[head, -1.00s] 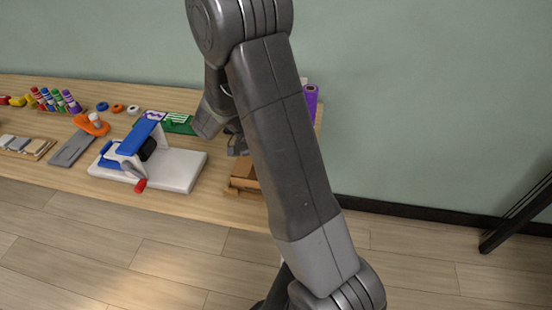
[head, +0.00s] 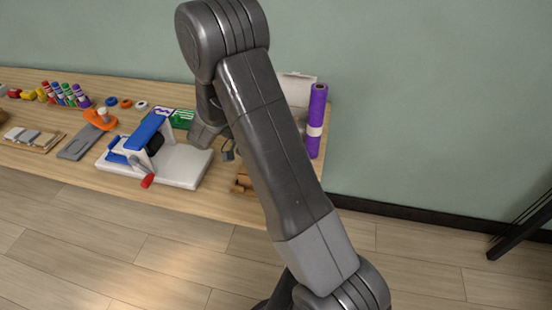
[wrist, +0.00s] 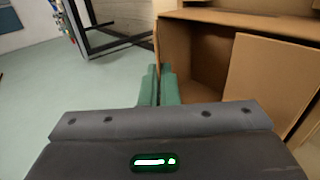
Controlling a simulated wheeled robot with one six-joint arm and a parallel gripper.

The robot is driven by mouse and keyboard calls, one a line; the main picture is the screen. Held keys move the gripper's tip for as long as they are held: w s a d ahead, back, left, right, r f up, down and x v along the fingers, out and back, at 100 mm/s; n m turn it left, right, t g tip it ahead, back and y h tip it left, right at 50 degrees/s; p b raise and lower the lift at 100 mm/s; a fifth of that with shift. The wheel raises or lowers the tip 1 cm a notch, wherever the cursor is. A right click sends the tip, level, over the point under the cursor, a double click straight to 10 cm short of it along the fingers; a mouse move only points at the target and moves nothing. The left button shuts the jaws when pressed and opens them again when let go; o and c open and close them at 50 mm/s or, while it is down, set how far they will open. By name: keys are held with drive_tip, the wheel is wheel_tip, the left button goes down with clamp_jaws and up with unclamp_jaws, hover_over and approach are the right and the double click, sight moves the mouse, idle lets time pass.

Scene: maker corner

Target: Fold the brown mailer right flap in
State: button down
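The brown mailer (head: 243,181) is at the right end of the bench in the head view, mostly hidden behind my arm. In the wrist view the brown cardboard mailer (wrist: 196,58) fills the right side, with a dark open inside and a lighter cardboard panel (wrist: 275,80) at its right. I cannot tell which panel is the right flap. My gripper (wrist: 158,88) has its two green fingers side by side, close together, with nothing seen between them. They are just left of the mailer's near edge; contact is unclear. In the head view my gripper (head: 228,154) is partly hidden.
A white-based device (head: 180,168) with a blue top and red-tipped handle stands left of the mailer. A purple roll (head: 317,120) stands at the bench's right end, by a white box (head: 296,88). Coloured small items line the bench's left.

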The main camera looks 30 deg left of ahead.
drive_tip(key=c, duration=1.7)
unclamp_jaws()
drive_tip(key=v, duration=1.3)
drive_tip(key=shift+s+a+r, duration=0.1)
drive_tip(key=shift+a+r, duration=0.05)
drive_tip(key=shift+a, duration=0.25)
drive_tip(key=shift+c, duration=0.3)
